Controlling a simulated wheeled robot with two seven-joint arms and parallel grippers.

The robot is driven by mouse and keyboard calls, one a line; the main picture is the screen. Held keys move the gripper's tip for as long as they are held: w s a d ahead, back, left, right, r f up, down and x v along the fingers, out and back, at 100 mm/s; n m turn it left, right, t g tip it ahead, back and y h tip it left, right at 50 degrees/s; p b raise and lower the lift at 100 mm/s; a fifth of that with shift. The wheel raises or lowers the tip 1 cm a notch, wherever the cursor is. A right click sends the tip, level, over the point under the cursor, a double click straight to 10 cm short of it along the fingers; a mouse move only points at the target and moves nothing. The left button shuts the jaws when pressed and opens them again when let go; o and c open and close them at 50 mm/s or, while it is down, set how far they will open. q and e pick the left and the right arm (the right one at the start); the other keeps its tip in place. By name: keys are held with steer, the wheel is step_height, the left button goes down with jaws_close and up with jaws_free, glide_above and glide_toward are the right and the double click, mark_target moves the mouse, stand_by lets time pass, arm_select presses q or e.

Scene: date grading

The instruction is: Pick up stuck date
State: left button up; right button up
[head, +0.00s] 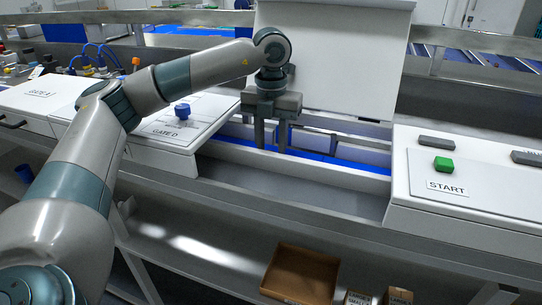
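My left gripper (271,146) comes in from the left and points down over the open channel between the two white housings. Its two fingers are apart, with a gap between them in which I see nothing held. The fingertips are at or just above the blue belt (350,166) in the channel; I cannot tell whether they touch it. No date can be made out in the channel; one may be hidden behind the fingers or the channel walls. My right gripper is not in view.
A white panel (335,55) stands raised behind the gripper. The GATE D housing (160,150) with a blue knob (182,111) is left, the START housing (470,210) with a green button (443,163) right. A brown wooden box (300,272) is below in front.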

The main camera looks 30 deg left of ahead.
arm_select(q)
steer(key=shift+r+p, duration=0.45)
steer(key=shift+r, duration=0.3)
step_height(320, 180, up, 3)
steer(key=shift+f+p, duration=0.15)
steer(key=shift+p, duration=0.55)
steer(key=s+d+r+p, duration=0.1)
steer(key=s+d+r, duration=0.5)
steer(key=d, duration=0.3)
steer(key=shift+s+d+r+p, duration=0.35)
steer(key=shift+r+p, duration=0.05)
